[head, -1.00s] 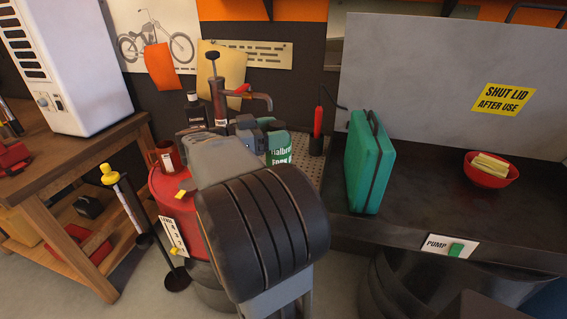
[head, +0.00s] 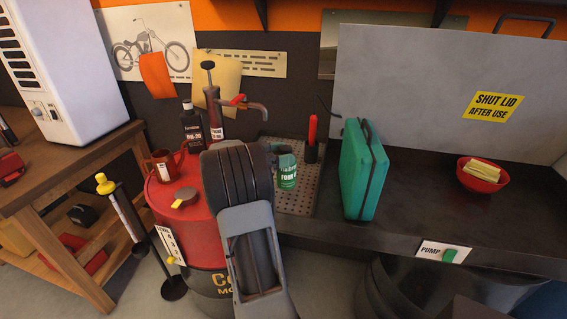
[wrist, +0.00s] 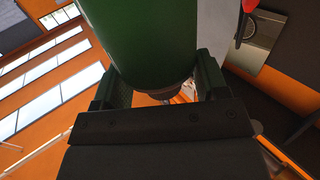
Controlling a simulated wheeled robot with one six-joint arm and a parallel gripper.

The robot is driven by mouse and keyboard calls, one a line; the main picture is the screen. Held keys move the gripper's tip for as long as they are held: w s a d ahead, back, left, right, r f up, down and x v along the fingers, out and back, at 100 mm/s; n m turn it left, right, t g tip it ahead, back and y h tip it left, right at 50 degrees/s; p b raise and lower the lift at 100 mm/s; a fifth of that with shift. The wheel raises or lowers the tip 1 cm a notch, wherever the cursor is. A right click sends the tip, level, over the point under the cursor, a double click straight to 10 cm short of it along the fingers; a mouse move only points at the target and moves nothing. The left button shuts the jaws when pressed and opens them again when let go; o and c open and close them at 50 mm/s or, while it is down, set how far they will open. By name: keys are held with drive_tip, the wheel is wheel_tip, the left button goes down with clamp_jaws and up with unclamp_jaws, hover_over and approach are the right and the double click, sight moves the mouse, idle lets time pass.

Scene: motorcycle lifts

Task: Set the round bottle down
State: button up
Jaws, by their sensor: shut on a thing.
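The round bottle is a green cylinder with a pale-lettered label (head: 288,178). In the head view it appears over the perforated metal tray (head: 302,203), and I cannot tell whether its base touches the tray. In the wrist view the bottle (wrist: 140,40) fills the space between the jaws. My gripper (wrist: 157,82) is shut on it, one dark finger on each side. In the head view my arm's large dark links hide most of my gripper and the bottle's left side.
A red drum (head: 183,215) with a red can (head: 165,166) and a dark bottle (head: 191,128) stands left of the tray. A red-handled tool (head: 312,132) stands at the tray's back right. A green case (head: 362,172) stands right of it. The dark bench (head: 425,205) beyond is mostly clear.

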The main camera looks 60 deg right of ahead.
sight(286, 177)
drive_tip(key=shift+d+f, duration=0.25)
drive_tip(key=shift+f, duration=0.05)
drive_tip(key=shift+w+f, duration=0.1)
drive_tip(key=shift+f, duration=1.45)
